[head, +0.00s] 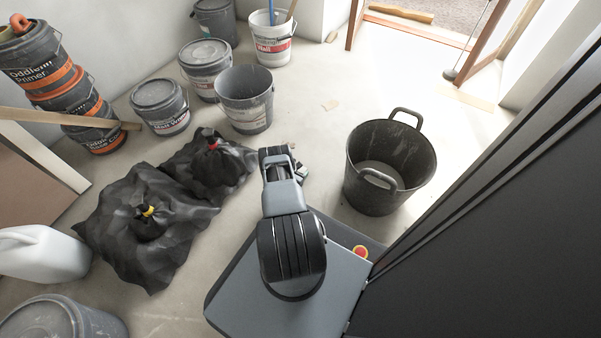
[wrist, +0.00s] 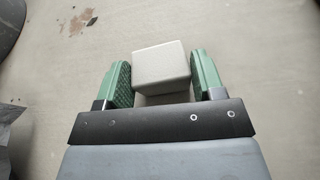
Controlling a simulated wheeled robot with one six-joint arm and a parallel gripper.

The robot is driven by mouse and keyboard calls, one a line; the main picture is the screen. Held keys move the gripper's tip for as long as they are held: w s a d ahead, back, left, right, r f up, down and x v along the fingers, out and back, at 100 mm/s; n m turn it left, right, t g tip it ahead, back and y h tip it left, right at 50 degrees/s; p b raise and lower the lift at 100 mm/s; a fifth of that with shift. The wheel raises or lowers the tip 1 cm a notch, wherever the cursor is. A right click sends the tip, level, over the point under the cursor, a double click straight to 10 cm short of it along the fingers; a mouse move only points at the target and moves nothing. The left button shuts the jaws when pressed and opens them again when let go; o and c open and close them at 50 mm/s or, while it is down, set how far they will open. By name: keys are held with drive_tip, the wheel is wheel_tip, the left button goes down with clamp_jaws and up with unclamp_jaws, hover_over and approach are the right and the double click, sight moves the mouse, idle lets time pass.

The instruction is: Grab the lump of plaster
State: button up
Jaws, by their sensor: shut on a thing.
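The lump of plaster (wrist: 161,62) is a pale grey, blocky piece with flat faces in the wrist view. My gripper (wrist: 162,78) is shut on it, with one green ridged finger on each side.
A black two-handled tub (head: 359,158) stands to the right. Two black bags, one with a yellow tie (head: 133,228) and one with a red tie (head: 207,170), lie left. A grey bucket (head: 244,98) and several others stand behind. Floor between gripper and tub is mostly clear.

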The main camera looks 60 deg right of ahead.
drive_tip(key=shift+c, duration=1.1)
